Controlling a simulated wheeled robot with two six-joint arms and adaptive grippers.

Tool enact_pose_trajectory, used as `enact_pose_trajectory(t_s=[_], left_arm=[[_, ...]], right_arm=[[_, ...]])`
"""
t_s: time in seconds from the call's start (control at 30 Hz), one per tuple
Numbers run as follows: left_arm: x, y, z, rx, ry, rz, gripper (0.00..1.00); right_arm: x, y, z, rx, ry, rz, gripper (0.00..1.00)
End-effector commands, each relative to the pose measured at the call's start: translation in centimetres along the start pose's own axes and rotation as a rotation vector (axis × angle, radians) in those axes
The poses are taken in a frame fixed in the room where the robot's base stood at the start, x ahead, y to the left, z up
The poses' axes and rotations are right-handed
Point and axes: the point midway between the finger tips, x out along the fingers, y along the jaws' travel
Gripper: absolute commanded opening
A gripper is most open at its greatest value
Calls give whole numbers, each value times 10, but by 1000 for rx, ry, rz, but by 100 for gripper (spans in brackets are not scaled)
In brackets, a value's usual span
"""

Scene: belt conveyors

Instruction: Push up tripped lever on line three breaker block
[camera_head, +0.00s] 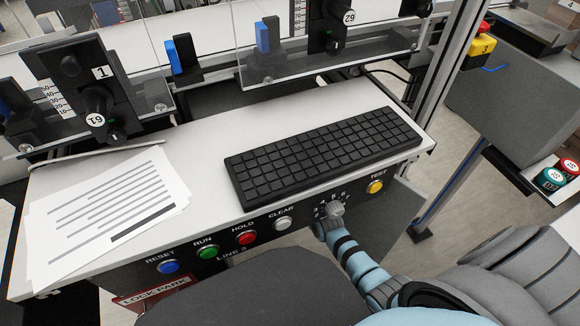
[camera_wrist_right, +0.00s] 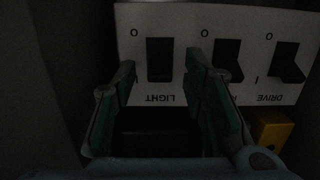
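The breaker block (camera_wrist_right: 185,22) is a white panel in the right wrist view, its lettering upside down. It carries three dark levers: the lever by LIGHT (camera_wrist_right: 160,60), a middle lever (camera_wrist_right: 228,58) whose label is mostly hidden, and the lever by DRIVE (camera_wrist_right: 288,65). The DRIVE lever looks more slanted than the others; I cannot tell surely which is tripped. My right gripper (camera_wrist_right: 161,66) is open, its fingertips on either side of the LIGHT lever; contact is unclear. In the head view my right arm reaches to the console front and its gripper is hidden. My left gripper is out of view.
The console (camera_head: 110,250) carries a keyboard (camera_head: 325,155), papers (camera_head: 105,215), several coloured buttons and a selector knob (camera_head: 335,209) close to my right arm. A yellow part (camera_wrist_right: 272,130) sits below the block, right of my fingers. A dark wall borders the left.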

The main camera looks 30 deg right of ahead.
Motion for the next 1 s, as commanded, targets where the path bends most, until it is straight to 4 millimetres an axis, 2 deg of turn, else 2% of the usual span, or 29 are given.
enact_pose_trajectory(t_s=[0.27, 0.37, 0.6, 0.7, 0.8, 1.0], left_arm=[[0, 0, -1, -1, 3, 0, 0], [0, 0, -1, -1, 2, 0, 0], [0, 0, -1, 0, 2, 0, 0], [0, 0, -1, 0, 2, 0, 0], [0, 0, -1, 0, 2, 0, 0], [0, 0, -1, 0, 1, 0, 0]], right_arm=[[-4, 0, 0, 0, 0, 1, 40], [-20, 0, 2, 0, -2, 1, 40], [-85, 0, 1, 1, -2, -1, 40], [-106, 0, 1, -1, -2, -1, 40], [-118, 0, 0, 0, -1, -1, 40], [-120, 0, 0, 0, 0, 0, 40]])
